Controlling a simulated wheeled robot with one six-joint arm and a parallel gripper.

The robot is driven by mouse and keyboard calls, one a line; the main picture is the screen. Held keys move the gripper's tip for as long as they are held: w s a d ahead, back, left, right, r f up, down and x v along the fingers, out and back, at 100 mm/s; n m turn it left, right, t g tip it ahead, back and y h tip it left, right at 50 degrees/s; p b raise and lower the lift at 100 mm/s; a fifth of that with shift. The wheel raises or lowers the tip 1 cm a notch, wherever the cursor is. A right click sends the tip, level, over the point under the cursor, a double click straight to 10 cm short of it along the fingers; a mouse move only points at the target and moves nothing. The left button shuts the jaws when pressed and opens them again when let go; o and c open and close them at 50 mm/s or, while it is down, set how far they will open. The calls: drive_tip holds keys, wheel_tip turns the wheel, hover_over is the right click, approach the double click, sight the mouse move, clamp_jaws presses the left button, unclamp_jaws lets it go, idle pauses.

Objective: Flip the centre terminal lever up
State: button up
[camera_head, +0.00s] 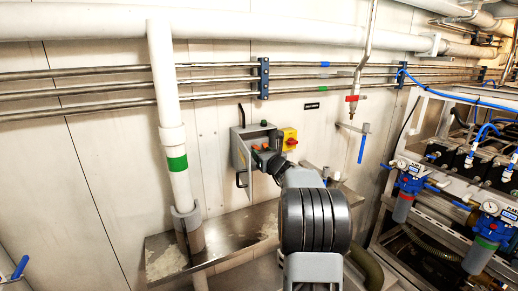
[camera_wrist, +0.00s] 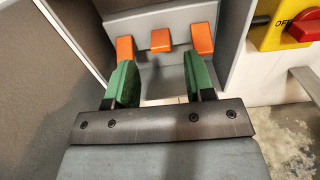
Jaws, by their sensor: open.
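The open grey terminal box (camera_head: 240,150) is on the back wall; its inside fills the upper wrist view. Three orange levers sit in a row there: the left lever (camera_wrist: 125,49), the centre lever (camera_wrist: 160,40) and the right lever (camera_wrist: 203,38). The centre lever looks shorter and set further back than the outer two. My gripper (camera_wrist: 162,62) is open, its green fingers spread in front of the row, one near each outer lever. The centre lever lies beyond the gap, apart from both fingers. In the head view my gripper (camera_head: 274,163) reaches the box and partly hides it.
The box's door (camera_wrist: 40,95) stands open at the left of the wrist view. A yellow switch with a red handle (camera_head: 289,139) is close on the right. A metal bench (camera_head: 220,236) lies below, and a white pipe (camera_head: 168,110) stands left.

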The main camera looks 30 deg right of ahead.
sight(256, 147)
drive_tip(key=shift+w+d+p, duration=0.15)
drive_tip(key=shift+w+p, duration=0.05)
drive_tip(key=shift+w, duration=0.6)
drive_tip(key=shift+w+d+p, duration=0.1)
drive_tip(key=shift+w+p, duration=0.1)
drive_tip(key=shift+w, duration=0.6)
clamp_jaws()
drive_tip(key=shift+r+g+p, duration=0.3)
drive_tip(key=shift+r+p, duration=0.2)
drive_tip(key=shift+p, duration=0.65)
drive_tip(key=r+g+p, duration=0.1)
drive_tip(key=p, duration=0.4)
drive_tip(key=shift+g, duration=0.3)
drive_tip(key=g+p, duration=0.1)
drive_tip(key=p, duration=0.2)
drive_tip(key=shift+r+y, duration=0.15)
drive_tip(key=shift+y, duration=0.25)
drive_tip(key=shift+w+f+g+p, duration=0.1)
drive_tip(key=shift+f+g+p, duration=0.15)
drive_tip(key=shift+g+p, duration=0.4)
